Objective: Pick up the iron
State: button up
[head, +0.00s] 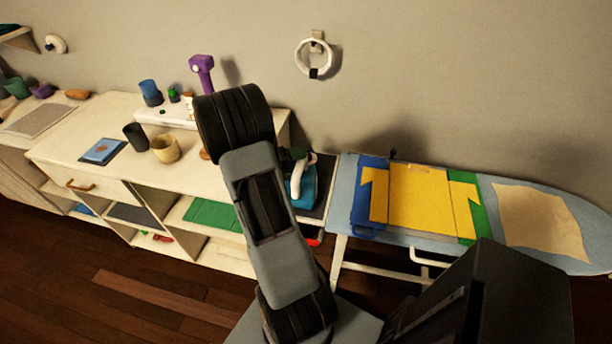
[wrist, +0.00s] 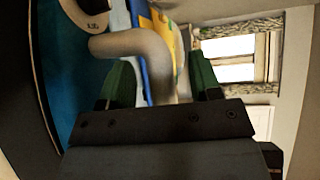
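The iron (head: 307,192) has a teal body and a pale, curved handle. In the head view it stands at the left end of the ironing board, partly hidden behind my arm. In the wrist view its teal body (wrist: 80,60) fills the left side and its pale handle (wrist: 150,48) bends down between my fingers. My gripper (wrist: 161,78) has dark green fingertips set apart, one on each side of the handle. A gap shows between the left finger and the handle; the right finger is close to it. Contact on the right cannot be told.
The ironing board (head: 585,222) carries a folded yellow, blue and green garment (head: 420,200) and a beige cloth (head: 540,218). A ring (head: 302,60) hangs on the wall.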

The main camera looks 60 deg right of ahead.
jog(key=shift+w+a, duration=0.1)
jog(key=shift+a, duration=0.1)
jog(key=c, duration=0.6)
grip_shut()
jog(key=shift+r, duration=0.15)
dwell(0.3)
